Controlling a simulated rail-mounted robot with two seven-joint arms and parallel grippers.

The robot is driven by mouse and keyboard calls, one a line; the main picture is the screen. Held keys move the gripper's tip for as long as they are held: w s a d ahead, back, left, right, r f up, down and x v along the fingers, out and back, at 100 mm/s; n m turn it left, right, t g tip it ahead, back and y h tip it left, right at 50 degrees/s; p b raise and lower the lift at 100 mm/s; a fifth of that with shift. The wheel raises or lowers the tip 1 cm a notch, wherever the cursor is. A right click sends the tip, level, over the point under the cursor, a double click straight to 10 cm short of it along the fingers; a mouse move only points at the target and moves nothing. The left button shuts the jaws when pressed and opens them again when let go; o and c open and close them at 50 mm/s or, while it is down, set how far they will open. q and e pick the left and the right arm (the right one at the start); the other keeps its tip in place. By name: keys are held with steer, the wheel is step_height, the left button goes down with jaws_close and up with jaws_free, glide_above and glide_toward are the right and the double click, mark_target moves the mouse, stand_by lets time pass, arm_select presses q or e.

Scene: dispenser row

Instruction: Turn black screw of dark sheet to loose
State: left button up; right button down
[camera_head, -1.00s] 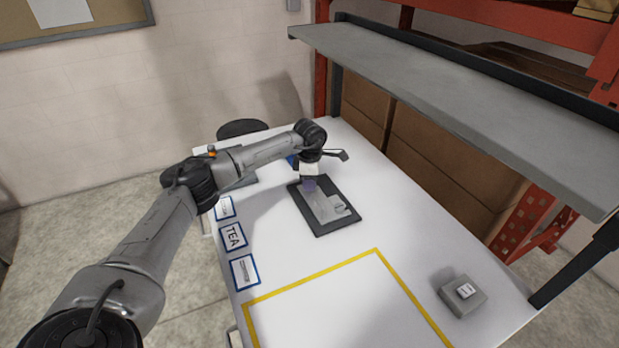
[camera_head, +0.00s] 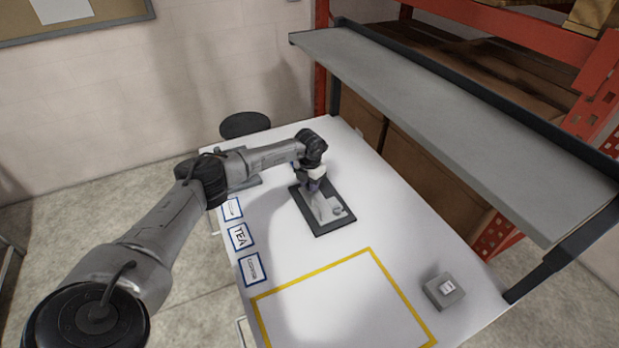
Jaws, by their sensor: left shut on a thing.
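The dark sheet (camera_head: 341,226) lies flat on the white table, toward its far half. A light grey part (camera_head: 326,210) sits on it. My left gripper (camera_head: 315,187) points down over the far part of the sheet, near the grey part. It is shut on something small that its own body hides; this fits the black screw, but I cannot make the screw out. My right gripper is not in view.
A yellow-outlined area (camera_head: 312,273) on the near table is empty. A small grey box (camera_head: 443,291) stands at the right. Label cards, one reading TEA (camera_head: 240,237), line the left edge. A grey shelf (camera_head: 440,120) overhangs the right side.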

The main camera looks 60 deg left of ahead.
arm_select(q)
steer(key=n+p, duration=0.2)
steer(key=shift+n, duration=0.4)
steer(key=n+p, duration=0.2)
steer(key=n, duration=0.1)
steer(key=shift+n+p, duration=0.3)
steer(key=shift+p, duration=0.05)
steer(key=n+p, duration=0.3)
steer(key=n, duration=0.1)
steer(key=shift+f+n, duration=0.1)
steer(key=shift+n, duration=0.3)
steer(key=shift+n+p, duration=0.55)
steer(key=shift+n, duration=0.25)
steer(key=shift+f, duration=0.1)
